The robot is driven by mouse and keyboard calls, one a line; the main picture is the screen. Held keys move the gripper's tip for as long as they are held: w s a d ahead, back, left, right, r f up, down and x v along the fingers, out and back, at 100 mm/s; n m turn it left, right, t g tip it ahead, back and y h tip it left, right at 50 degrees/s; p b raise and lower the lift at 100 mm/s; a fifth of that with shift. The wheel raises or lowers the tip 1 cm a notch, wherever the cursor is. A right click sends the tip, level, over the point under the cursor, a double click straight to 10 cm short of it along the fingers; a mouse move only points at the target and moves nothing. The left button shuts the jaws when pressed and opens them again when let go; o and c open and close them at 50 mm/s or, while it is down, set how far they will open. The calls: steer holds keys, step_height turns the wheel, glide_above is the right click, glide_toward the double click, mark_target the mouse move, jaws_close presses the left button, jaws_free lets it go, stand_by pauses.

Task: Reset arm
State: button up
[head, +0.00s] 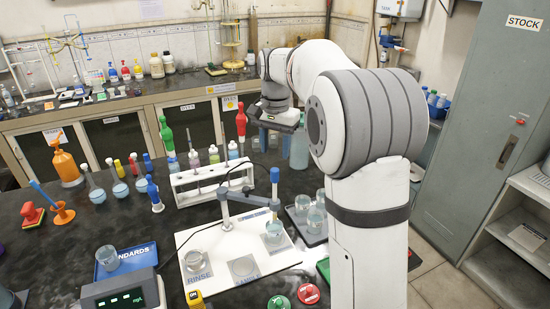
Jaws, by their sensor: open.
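The blue-top probe (275,191) stands upright over the right side of a white board, beside the end of the stand's jointed arm (248,213). Its lower end is at a glass beaker (273,238); whether the tip is in the liquid is hard to tell. My gripper (279,122) is beyond the probe and above it in the picture, apart from it, over the far part of the bench. It is open, with nothing visible in it. My arm hides part of the bench to the right.
A white rack (212,180) with several bottles stands left of the probe. A RINSE beaker (196,262) and a tray of beakers (309,235) flank it. A meter (122,291) is front left. A tall clear bottle (299,149) stands near my gripper.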

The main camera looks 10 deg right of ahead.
steer(key=shift+r, duration=0.15)
steer(key=s+f+n+t, duration=0.1)
steer(key=s+f+n, duration=0.2)
steer(key=s, duration=1.1)
steer(key=s+f+n+t, duration=0.2)
steer(key=s+f+n, duration=0.1)
steer(key=s, duration=1.2)
steer(key=shift+s+d+f+n, duration=0.25)
steer(key=shift+n, duration=0.55)
